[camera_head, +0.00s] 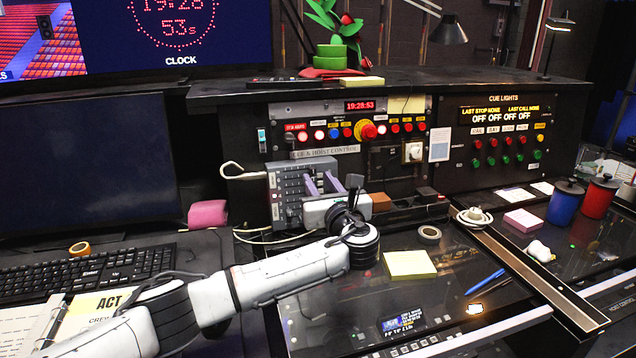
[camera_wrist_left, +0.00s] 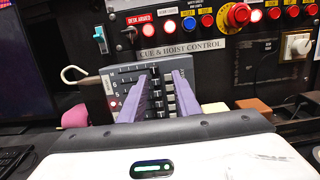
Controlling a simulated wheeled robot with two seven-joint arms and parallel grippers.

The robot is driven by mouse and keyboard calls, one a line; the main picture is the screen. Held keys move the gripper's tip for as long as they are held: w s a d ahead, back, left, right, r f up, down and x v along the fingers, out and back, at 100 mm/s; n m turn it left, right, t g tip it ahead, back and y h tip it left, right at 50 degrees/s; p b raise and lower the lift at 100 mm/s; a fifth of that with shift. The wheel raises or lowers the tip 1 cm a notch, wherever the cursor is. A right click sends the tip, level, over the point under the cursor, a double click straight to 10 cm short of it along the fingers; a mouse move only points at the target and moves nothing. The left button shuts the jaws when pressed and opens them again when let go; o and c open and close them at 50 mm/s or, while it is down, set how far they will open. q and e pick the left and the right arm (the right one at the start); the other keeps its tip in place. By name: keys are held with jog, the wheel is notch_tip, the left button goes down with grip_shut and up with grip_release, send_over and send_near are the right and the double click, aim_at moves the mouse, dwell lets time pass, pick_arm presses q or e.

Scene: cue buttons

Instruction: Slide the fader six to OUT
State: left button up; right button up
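The grey fader box (camera_head: 286,192) stands on the desk below the cue and hoist control panel, with rows of small dark controls on its face. It also shows in the left wrist view (camera_wrist_left: 118,82). My left gripper (camera_head: 322,183) is in front of the box's right part, its two purple fingers pointing at the face. In the left wrist view the fingers (camera_wrist_left: 163,88) stand apart with a gap, and rows of dark controls show between and beside them. I cannot tell which control is fader six, where it sits, or whether a finger touches one. My right gripper is not in view.
A red knob (camera_head: 367,130) and lit buttons sit on the panel above. A brown block (camera_head: 381,202) is close right of my gripper. Yellow notes (camera_head: 409,264) and a tape roll (camera_head: 429,233) lie on the desk.

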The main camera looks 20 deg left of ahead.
pick_arm(q)
jog(key=shift+s+r, duration=0.1)
jog(key=p+v, duration=0.4)
jog(key=v, duration=0.6)
dwell(0.3)
